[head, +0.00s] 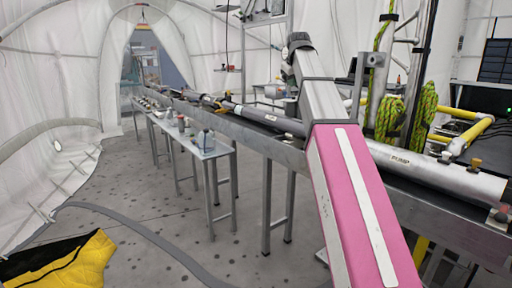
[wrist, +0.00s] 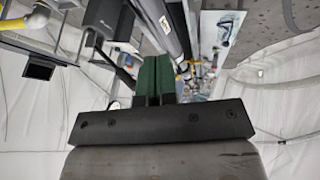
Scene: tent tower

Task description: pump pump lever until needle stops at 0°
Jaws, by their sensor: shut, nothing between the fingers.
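My gripper shows in the wrist view, its two dark green fingers (wrist: 153,78) pressed together with nothing between them. In the head view my pink and grey arm reaches up and away, and its dark end stands above the long bench; the fingertips cannot be made out there. A silver cylinder marked PUMP (head: 440,172) lies along the bench at the right, partly behind my arm. A yellow bar handle (head: 465,132) is just behind it; I cannot tell whether it is the pump lever. No needle or dial is readable in either view.
The long metal bench (head: 245,136) runs back towards the tent opening. A small side table (head: 205,148) with cups and small items stands left of it. Green rope coils (head: 390,118) hang on a post behind the bench. A yellow and black bag (head: 65,262) lies front left; the floor between is clear.

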